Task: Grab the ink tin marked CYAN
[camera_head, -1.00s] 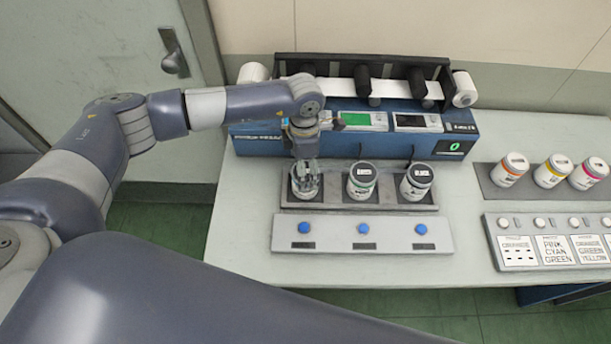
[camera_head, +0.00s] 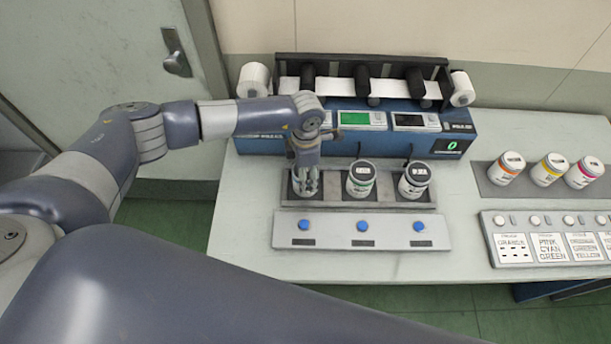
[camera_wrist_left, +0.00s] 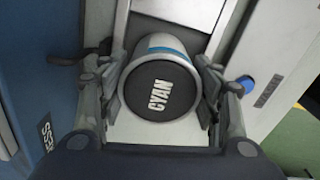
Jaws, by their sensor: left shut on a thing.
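The ink tin marked CYAN (camera_wrist_left: 158,92) has a black lid with white lettering and a pale body with a blue band. In the left wrist view it sits between the two fingers of my left gripper (camera_wrist_left: 157,95), which is shut on it. In the head view my left gripper (camera_head: 306,182) points down over the left slot of the dark tray (camera_head: 408,206) and mostly hides the tin. I cannot tell whether the tin is clear of the tray floor. My right gripper is not in view.
Two more tins, one green-banded (camera_head: 361,180) and one dark-lidded (camera_head: 414,179), stand in the tray. A panel with blue buttons (camera_head: 362,227) lies in front. The blue machine (camera_head: 458,130) stands behind. Several coloured tins (camera_head: 506,168) stand at right.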

